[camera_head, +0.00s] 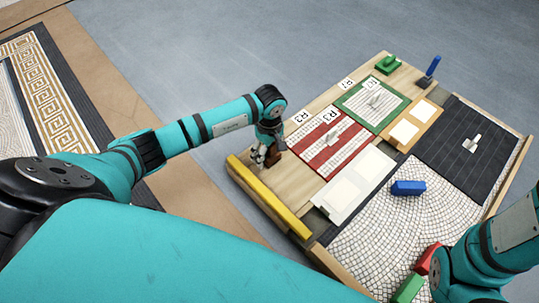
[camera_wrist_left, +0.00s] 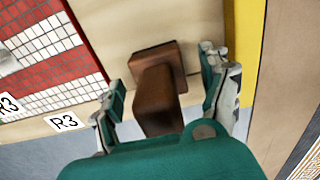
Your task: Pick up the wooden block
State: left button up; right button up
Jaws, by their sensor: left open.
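The wooden block (camera_wrist_left: 157,97) is brown, with a square base and a raised part pointing toward the camera. In the left wrist view it stands on the pale wooden board between the two fingers of my left gripper (camera_wrist_left: 165,90). The fingers are open, one on each side, with visible gaps to the block. In the head view my left gripper (camera_head: 266,157) is low over the board's left part, and the block (camera_head: 274,157) is mostly hidden behind it. My right arm is at the lower right; its fingers are not seen.
A yellow bar (camera_head: 270,196) lies along the board's near left edge, beside the left gripper. A red-and-white mosaic panel (camera_head: 328,143) is to the right. A blue block (camera_head: 408,188), red block (camera_head: 428,259) and green block (camera_head: 408,289) lie farther right.

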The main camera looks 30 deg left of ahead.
pick_arm(q)
jog(key=shift+r, duration=0.1)
jog(key=c, duration=1.3)
jog(key=shift+o, duration=0.2)
jog(key=shift+r, duration=0.1)
